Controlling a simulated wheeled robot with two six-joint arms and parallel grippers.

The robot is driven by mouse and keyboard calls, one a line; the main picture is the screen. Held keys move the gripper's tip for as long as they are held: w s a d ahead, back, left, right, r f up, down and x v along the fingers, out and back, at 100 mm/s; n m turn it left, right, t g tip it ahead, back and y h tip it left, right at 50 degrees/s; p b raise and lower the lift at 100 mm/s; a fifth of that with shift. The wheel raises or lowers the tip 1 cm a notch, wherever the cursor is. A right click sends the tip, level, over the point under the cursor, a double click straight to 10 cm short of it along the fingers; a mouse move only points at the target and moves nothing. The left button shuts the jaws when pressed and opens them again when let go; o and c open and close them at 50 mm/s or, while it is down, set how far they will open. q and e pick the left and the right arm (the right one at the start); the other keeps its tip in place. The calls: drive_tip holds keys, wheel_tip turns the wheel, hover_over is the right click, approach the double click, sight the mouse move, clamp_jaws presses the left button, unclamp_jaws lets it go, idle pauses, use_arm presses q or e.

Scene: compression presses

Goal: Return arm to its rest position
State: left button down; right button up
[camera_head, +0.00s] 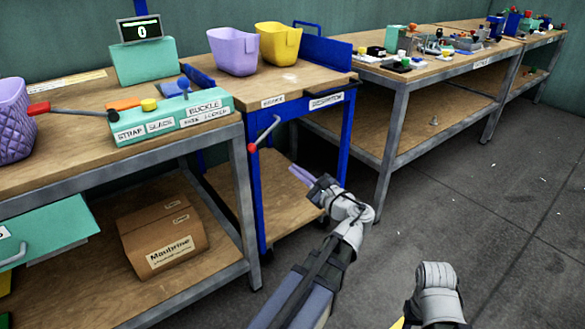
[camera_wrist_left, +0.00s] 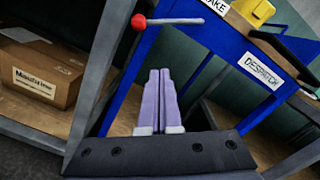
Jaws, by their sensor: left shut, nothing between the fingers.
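My left arm reaches in from the bottom of the head view. Its gripper (camera_head: 299,174) has purple fingers and hangs in front of the blue-framed cart, below its top. In the left wrist view the two purple fingers (camera_wrist_left: 159,95) lie side by side, shut, with nothing between them. A lever with a red knob (camera_head: 253,148) sticks out from the blue cart (camera_head: 259,200), above and left of the fingers. The knob also shows in the left wrist view (camera_wrist_left: 138,22). A grey and white part of my other arm shows at the bottom right; its gripper is not visible.
A bench (camera_head: 60,184) at left holds a green control box (camera_head: 172,117) with a red-tipped lever. A cardboard box (camera_head: 162,238) sits on its lower shelf. Purple (camera_head: 233,50) and yellow (camera_head: 278,43) bins stand on the cart. The floor (camera_head: 470,205) at right is clear.

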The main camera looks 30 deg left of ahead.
idle(0.5)
use_arm(q)
drive_tip(key=s+d+f+n+g+h+p, duration=0.3)
drive_tip(key=s+d+f+n+h+p, duration=0.35)
drive_tip(key=d+f, duration=0.5)
drive_tip(key=s+d+f+n+g+h+p, duration=0.1)
drive_tip(key=s+d+n+g+h, duration=0.1)
drive_tip(key=s+d+h, duration=0.5)
drive_tip(key=s+d+f+n+g+h+p, duration=0.1)
drive_tip(key=s+d+n+g+h+p, duration=0.15)
drive_tip(key=d, duration=0.85)
wheel_tip(320, 180, up, 37)
drive_tip(key=p, duration=3.6)
drive_tip(key=shift+t, duration=0.35)
drive_tip(key=shift+s+a, duration=0.1)
drive_tip(key=shift+a, duration=0.05)
